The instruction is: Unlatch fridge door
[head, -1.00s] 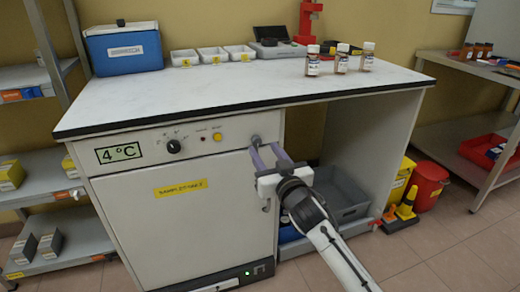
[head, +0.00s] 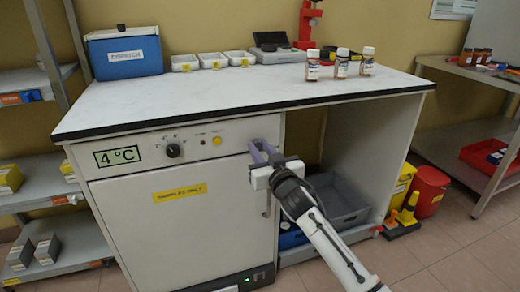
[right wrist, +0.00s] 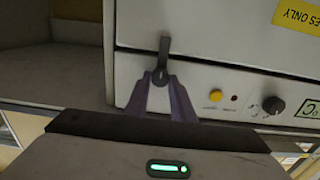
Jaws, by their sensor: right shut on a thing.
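The white fridge (head: 180,225) stands under the left part of the bench, with its door closed and a yellow label on it. In the right wrist view, which is upside down, the dark latch lever (right wrist: 164,52) reaches from its round pivot on the control panel across the door's top edge. My right gripper (right wrist: 160,80) has its purple fingers on either side of the latch near the pivot, shut on it. In the head view my right gripper (head: 263,147) is at the panel's right end and hides most of the latch. My left gripper is not in view.
The door handle (head: 266,207) is below my right gripper. The control panel has a dark knob (head: 173,150) and a yellow button (head: 217,141). Several bottles and trays stand on the bench top (head: 220,100). A grey crate (head: 335,200) sits in the open bay at right.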

